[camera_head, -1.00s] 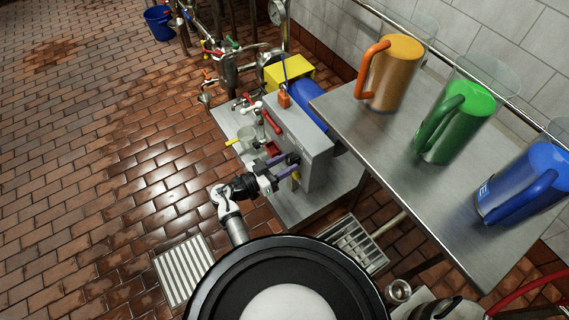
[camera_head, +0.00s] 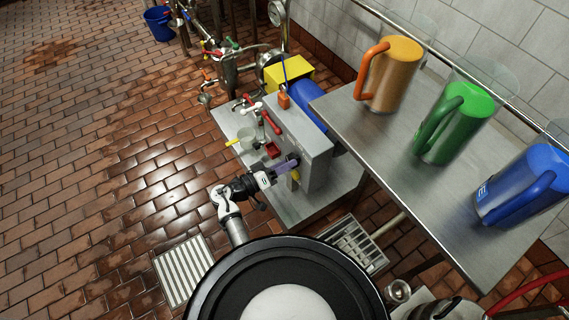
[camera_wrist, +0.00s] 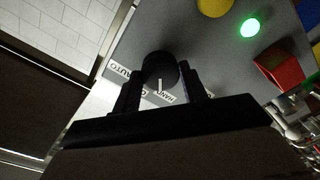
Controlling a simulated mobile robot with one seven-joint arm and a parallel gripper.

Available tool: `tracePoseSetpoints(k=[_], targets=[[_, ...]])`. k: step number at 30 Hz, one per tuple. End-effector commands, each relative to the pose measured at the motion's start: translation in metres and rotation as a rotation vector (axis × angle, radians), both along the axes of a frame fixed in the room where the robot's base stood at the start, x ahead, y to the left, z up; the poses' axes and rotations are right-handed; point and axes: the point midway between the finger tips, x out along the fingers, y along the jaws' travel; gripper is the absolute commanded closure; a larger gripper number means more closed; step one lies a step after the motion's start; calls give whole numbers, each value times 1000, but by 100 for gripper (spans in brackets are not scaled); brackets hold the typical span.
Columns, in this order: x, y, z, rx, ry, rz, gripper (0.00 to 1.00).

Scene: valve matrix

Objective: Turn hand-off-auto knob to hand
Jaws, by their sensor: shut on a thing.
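The hand-off-auto knob (camera_wrist: 160,70) is a round black knob with a white pointer line on the face of a grey control box (camera_head: 305,135). In the wrist view, labels reading AUTO (camera_wrist: 120,69) and HAND (camera_wrist: 166,96) show beside it, and a third label is mostly covered by a finger. The pointer line runs down the picture, near the HAND label. My gripper (camera_wrist: 160,88) is shut on the knob, with one dark finger on each side. In the head view, my gripper (camera_head: 280,168) meets the box's front face and hides the knob.
A lit green lamp (camera_wrist: 250,27), a yellow button (camera_wrist: 214,6) and a red block (camera_wrist: 280,64) are near the knob. A steel table (camera_head: 405,175) with orange, green and blue jugs stands to the right. Pipes and valves stand behind. The brick floor at left is clear.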

Motion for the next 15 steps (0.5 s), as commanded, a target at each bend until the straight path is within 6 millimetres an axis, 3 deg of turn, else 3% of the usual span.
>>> tracePoseSetpoints(k=[15], targets=[[0,1,0,-120,181,1,80]])
